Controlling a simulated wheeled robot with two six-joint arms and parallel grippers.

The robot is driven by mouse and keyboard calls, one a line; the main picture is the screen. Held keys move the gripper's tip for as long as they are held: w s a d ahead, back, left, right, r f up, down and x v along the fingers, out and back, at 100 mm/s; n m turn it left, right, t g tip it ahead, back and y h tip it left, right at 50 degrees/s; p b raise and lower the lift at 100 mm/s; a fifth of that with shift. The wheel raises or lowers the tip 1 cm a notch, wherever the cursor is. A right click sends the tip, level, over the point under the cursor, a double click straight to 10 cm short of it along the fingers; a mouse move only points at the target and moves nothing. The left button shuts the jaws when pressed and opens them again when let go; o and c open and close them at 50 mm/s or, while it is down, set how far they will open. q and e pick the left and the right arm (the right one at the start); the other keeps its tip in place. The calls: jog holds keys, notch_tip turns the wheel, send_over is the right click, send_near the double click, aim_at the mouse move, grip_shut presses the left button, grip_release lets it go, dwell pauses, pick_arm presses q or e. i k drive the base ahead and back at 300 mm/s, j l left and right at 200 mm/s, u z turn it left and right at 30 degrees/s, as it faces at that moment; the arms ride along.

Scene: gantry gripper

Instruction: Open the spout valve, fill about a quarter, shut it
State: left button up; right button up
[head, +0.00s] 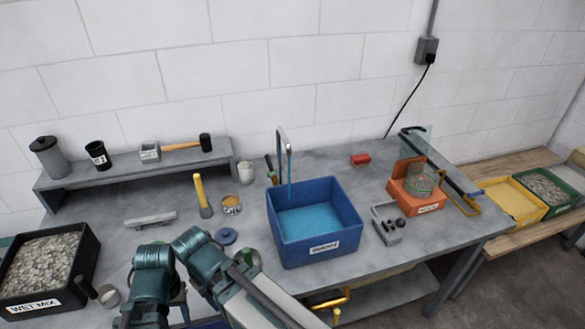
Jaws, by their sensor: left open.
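A chrome gooseneck spout (283,145) stands behind a blue tub (345,230). A thin blue stream (289,178) runs from it into the tub, where blue water (310,217) covers the bottom. A small dark lever-like part (270,168) stands just left of the spout; I cannot tell if it is the valve. A yellow bent fitting (331,303) shows below the bench front. My left arm rises at lower left, and its pale link runs down toward this fitting. My left gripper is open, but its fingertips are hard to make out at the bottom edge. My right gripper is out of view.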

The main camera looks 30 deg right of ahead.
aim_at(269, 174)
jog(key=k+l, duration=0.1)
jog(key=l, duration=0.25)
jog(key=k+l, duration=0.1)
jog(key=l, duration=0.3)
jog(key=k+l, duration=0.15)
jog(key=l, duration=0.2)
jog(key=k+l, duration=0.1)
jog(key=l, duration=0.25)
jog(key=k+l, duration=0.1)
jog(key=l, duration=0.3)
jog(key=z, duration=0.05)
